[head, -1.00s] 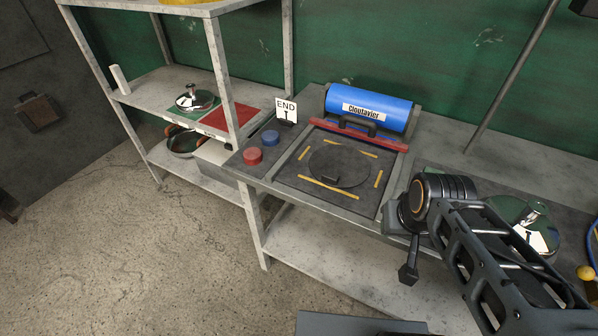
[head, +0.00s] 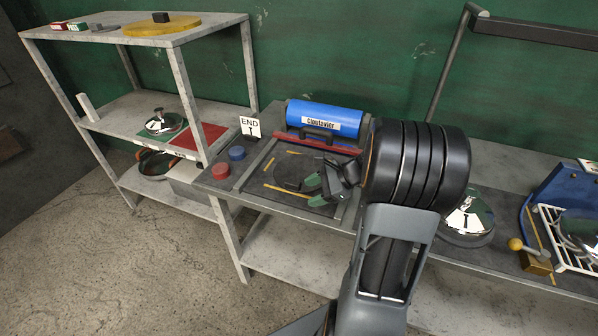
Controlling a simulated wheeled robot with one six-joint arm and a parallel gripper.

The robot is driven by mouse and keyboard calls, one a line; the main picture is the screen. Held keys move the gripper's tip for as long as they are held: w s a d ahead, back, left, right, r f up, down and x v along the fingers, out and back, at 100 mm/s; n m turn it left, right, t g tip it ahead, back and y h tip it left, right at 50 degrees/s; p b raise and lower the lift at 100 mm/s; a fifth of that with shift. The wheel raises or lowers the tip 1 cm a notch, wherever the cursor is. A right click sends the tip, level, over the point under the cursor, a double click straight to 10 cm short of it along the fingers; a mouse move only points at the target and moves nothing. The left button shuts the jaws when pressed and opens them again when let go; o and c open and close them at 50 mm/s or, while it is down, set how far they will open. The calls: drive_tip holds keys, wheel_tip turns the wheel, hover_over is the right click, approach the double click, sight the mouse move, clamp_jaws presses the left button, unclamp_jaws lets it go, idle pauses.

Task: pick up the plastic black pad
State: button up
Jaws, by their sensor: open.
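A flat round black pad (head: 289,171) lies on the dark bed of the blue-roller machine, between yellow strips. My gripper (head: 313,190) is over the right part of this pad, with its fingers pointing left and apart. The jaws look empty. My gripper and wrist hide the pad's right side and its small black block. I cannot tell whether the fingers touch the pad.
The blue roller (head: 327,119) and red bar (head: 318,144) stand behind the pad. A yellow disc (head: 163,26) bearing a black block is on the top shelf.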

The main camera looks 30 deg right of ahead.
drive_tip(key=d+m+t, duration=0.1)
drive_tip(key=d+m, duration=0.1)
drive_tip(key=w+d+f+m+t, duration=0.1)
drive_tip(key=d+m, duration=0.1)
drive_tip(key=d, duration=0.1)
drive_tip(key=d+m+t, duration=0.2)
drive_tip(key=shift+w+d+f+p, duration=0.15)
drive_tip(key=shift+w+d+p, duration=0.05)
drive_tip(key=shift+w+p, duration=0.15)
drive_tip(key=shift+w+d+f+m, duration=0.15)
drive_tip(key=shift+w+d+m, duration=0.1)
drive_tip(key=shift+m, duration=0.05)
approach(295, 183)
drive_tip(key=shift+t, duration=0.3)
drive_tip(key=x, duration=0.4)
drive_tip(key=shift+d+f+p, duration=0.1)
drive_tip(key=shift+f+p, duration=0.15)
drive_tip(key=shift+p, duration=0.15)
drive_tip(key=shift+p+x, duration=0.7)
drive_tip(key=shift+x, duration=1.95)
drive_tip(key=shift+s+r, duration=0.1)
drive_tip(key=shift+c, duration=0.3)
clamp_jaws()
